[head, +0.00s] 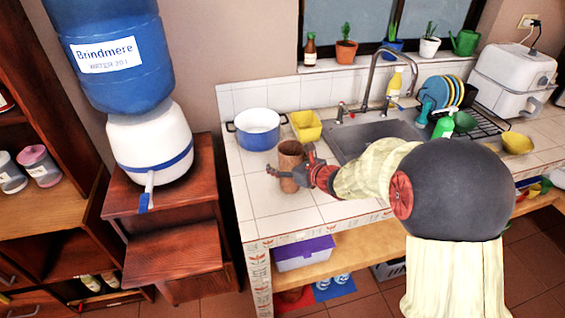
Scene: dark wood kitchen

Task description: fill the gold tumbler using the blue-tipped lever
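The brownish-gold tumbler (291,152) stands upright on the white tiled counter, near its left front part. My gripper (285,170) reaches it from the right, with a dark finger across its near side; the far side is hidden. I cannot tell whether the fingers press on it. The white dispenser (150,140) with the blue water bottle (115,45) stands left of the counter on a wooden stand. Its lever with a blue tip (144,202) points down at the front.
The sink (370,137) and faucet (378,75) are to the right. A gap separates the counter from the stepped wooden stand (175,255).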

